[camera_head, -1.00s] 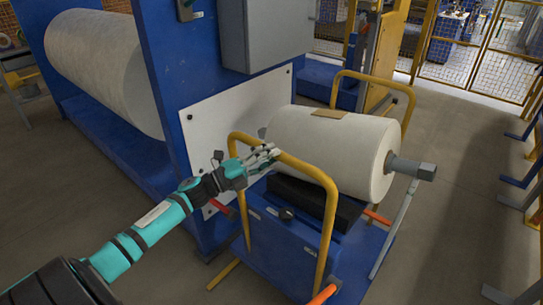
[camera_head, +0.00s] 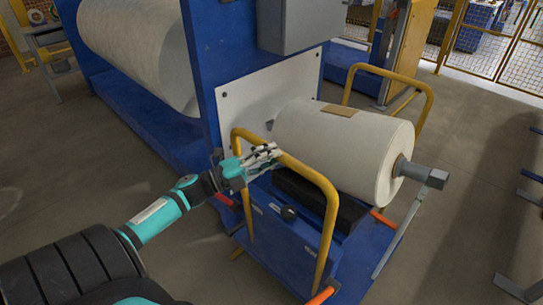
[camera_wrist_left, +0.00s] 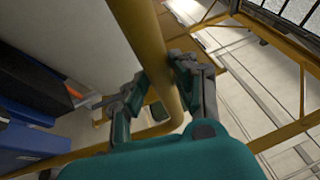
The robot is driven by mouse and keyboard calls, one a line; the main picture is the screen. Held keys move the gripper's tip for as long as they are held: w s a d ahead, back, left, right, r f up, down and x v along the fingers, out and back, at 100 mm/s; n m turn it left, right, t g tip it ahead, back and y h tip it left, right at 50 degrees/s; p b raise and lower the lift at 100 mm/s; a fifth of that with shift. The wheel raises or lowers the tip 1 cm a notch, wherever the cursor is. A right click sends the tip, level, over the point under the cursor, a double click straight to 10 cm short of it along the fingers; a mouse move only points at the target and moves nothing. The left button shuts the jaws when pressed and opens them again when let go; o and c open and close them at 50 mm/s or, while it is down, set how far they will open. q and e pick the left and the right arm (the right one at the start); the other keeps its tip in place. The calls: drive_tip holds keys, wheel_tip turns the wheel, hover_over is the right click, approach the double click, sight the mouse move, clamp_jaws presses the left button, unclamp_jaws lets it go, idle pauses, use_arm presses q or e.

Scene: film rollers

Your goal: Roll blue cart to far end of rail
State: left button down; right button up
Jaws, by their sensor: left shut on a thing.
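The blue cart (camera_head: 292,252) stands beside the large blue machine and carries a white film roll (camera_head: 342,150) on a black cradle. A yellow tube handle (camera_head: 328,215) rises at its near side, and a second yellow handle (camera_head: 428,100) stands at its far side. My left gripper (camera_head: 270,156) is shut on the near handle at its upper left part. In the left wrist view the fingers (camera_wrist_left: 160,85) sit on both sides of the yellow tube. My right gripper is in neither view now.
The blue machine frame (camera_head: 205,65) with a white plate (camera_head: 262,98) stands close to the cart's left. A larger film roll (camera_head: 140,50) lies behind it. Yellow mesh fencing (camera_head: 490,65) closes the back right. Grey floor (camera_head: 470,150) is open right of the cart.

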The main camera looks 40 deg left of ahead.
use_arm(q)
drive_tip(key=shift+w+a+r, duration=0.1)
drive_tip(key=shift+a+r, duration=0.05)
drive_tip(key=shift+r, duration=0.3)
drive_tip(key=c, duration=1.4)
unclamp_jaws()
drive_tip(key=o, duration=0.3)
drive_tip(key=shift+o, duration=0.2)
drive_tip(key=v, duration=1.2)
drive_tip(key=shift+f, duration=0.25)
